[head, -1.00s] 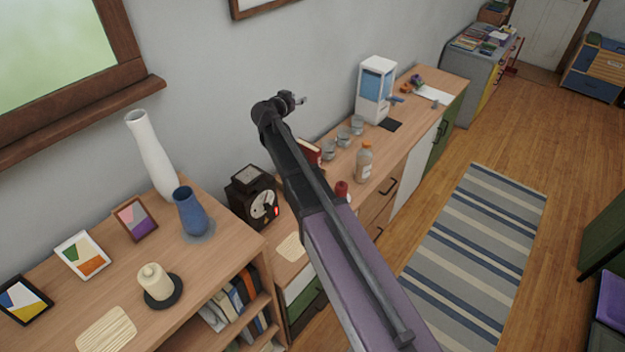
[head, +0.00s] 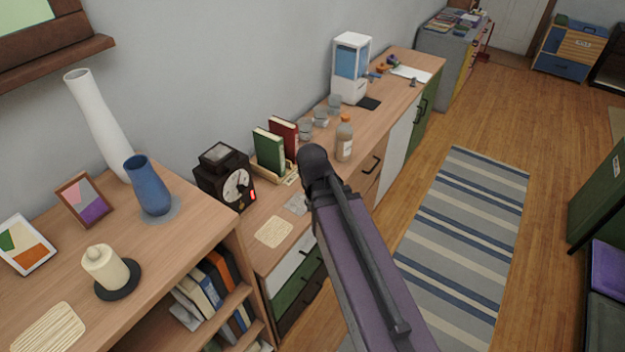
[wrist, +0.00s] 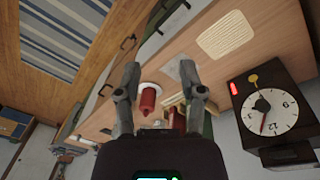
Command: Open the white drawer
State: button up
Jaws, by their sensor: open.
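The white drawer (head: 290,263) is the top one in a stack under the left end of the wooden counter, above a green and a dark drawer front. It looks shut, and my arm covers part of the area beside it. A pale front with a dark handle, probably this drawer, shows in the wrist view (wrist: 174,28) near the top. My gripper (wrist: 161,80) is open and empty, with fingers spread apart in the wrist view over the counter area. In the head view the gripper is hidden behind my arm.
The counter holds a dark clock (head: 226,178), green and red books (head: 269,153), glasses and a bottle (head: 344,138). A red item (wrist: 148,97) shows between my fingers. A bookshelf unit (head: 205,240) stands at left. Floor around the striped rug (head: 465,235) is clear.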

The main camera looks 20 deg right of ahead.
jog(key=s, duration=0.1)
jog(key=s+f, duration=0.1)
jog(key=s+a+n+y, duration=0.1)
jog(key=shift+f+g, duration=0.15)
jog(key=shift+g, duration=0.15)
jog(key=shift+d, duration=0.1)
